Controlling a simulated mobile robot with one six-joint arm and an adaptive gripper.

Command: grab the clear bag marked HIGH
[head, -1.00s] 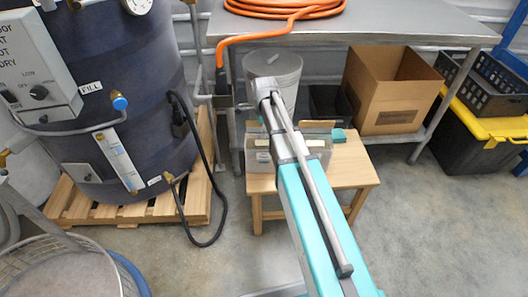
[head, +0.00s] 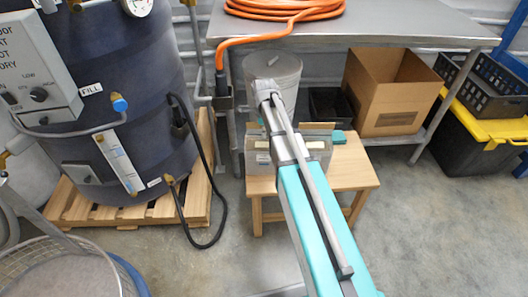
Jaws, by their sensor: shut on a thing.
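A grey box or tray (head: 318,152) with pale labels stands on a small wooden stool (head: 352,165) under the metal bench. My arm reaches over the stool from the lower right and covers the middle of the box. Its jaws are hidden behind my own arm links, so neither they nor anything between them shows. No clear bag can be made out, and no HIGH marking is readable. A brown edge (head: 308,126) shows at the back of the box, and a small teal piece (head: 338,136) lies to its right.
A metal bench (head: 370,25) with an orange hose (head: 270,8) overhangs the stool. A grey bin (head: 285,68) and a cardboard box (head: 395,95) stand behind. A dark drum (head: 135,100) is on a pallet at left. Floor at lower right is clear.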

